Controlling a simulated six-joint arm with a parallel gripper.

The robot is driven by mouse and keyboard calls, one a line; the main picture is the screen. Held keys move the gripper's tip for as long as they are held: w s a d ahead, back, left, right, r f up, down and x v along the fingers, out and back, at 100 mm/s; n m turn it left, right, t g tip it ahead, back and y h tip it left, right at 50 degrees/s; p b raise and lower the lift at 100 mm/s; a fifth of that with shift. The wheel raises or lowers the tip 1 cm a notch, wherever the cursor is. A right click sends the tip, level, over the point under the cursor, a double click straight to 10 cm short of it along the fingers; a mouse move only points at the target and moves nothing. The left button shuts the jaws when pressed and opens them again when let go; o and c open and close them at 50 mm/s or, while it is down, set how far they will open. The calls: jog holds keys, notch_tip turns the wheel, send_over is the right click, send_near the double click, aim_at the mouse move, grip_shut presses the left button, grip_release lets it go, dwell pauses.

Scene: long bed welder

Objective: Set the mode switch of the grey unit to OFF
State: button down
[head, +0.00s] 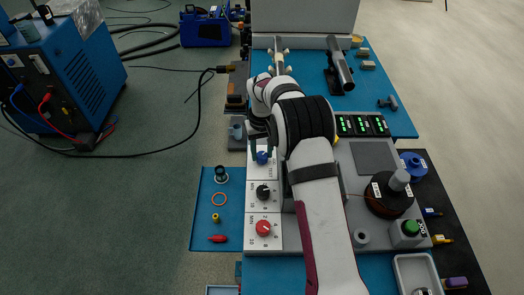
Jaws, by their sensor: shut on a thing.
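The grey unit (345,215) stands on the bench, with a white panel (272,242) along its left side. The panel carries a blue knob (262,158), a black knob (263,192) and a red knob (263,228) in a column, with small printed marks around them. Which one is the mode switch cannot be read. My gripper (262,153) is at the far end of the panel, shut on the blue knob with a finger on either side. My arm hides part of the unit, and the knob's pointer and marks are too small to read.
Green-lit displays (361,125) sit right of my arm, near a dark spool (388,195) and a green button (410,227). A blue mat (205,205) with small parts lies left of the panel. A blue welder (62,75) stands on the floor at left.

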aim_at(262, 155)
dwell(0.4)
jog(key=shift+c, duration=2.2)
grip_release()
notch_tip(262, 155, up, 16)
jog(key=shift+f, duration=0.1)
